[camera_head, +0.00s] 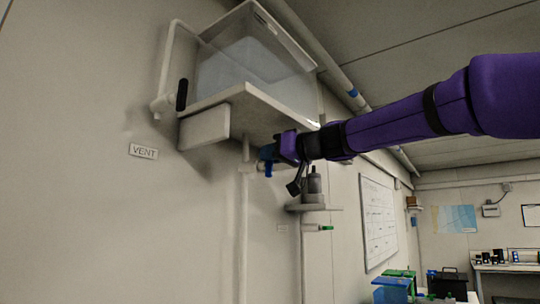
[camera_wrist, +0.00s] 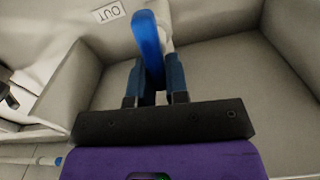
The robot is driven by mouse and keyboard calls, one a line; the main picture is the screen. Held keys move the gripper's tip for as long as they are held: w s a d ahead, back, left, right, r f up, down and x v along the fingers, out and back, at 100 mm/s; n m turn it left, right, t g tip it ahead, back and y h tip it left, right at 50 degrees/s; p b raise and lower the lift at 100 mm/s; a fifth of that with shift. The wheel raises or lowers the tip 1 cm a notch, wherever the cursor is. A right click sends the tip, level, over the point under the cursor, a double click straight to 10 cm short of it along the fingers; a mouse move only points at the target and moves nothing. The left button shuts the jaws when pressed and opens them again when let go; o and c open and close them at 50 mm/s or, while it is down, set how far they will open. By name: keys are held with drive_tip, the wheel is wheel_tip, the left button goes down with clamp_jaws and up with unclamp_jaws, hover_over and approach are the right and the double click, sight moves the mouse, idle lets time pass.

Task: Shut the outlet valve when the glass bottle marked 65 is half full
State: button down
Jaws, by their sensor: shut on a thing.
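My gripper (camera_head: 268,154) reaches in from the right, below the clear tank (camera_head: 258,72), and is shut on the blue outlet valve handle (camera_head: 268,170). In the wrist view the blue handle (camera_wrist: 147,38) stands between the two fingers of my gripper (camera_wrist: 158,72). A label reading OUT (camera_wrist: 108,12) is on the wall beside it. The tank holds pale liquid. No bottle with a readable 65 shows. A grey bottle-like cylinder (camera_head: 313,186) stands on a small shelf under my wrist; I cannot tell its marking or its level.
A VENT label (camera_head: 144,151) and a black handle (camera_head: 182,95) are on the left. A pale pipe (camera_head: 243,220) runs down the wall below the tank. Blue and green boxes (camera_head: 391,290) stand lower right.

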drive_tip(key=shift+w+d+f+m, duration=0.25)
drive_tip(key=shift+f+m, duration=0.2)
drive_tip(key=shift+m, duration=2.3)
drive_tip(key=shift+w+d+f+m, duration=0.2)
drive_tip(key=shift+w+f+m, duration=0.25)
drive_tip(key=shift+m, duration=2.25)
drive_tip(key=shift+w+d+f+m, duration=0.2)
drive_tip(key=shift+f+m, duration=0.3)
drive_tip(key=shift+m, duration=2.25)
drive_tip(key=c, duration=1.1)
unclamp_jaws()
drive_tip(key=v, duration=1.1)
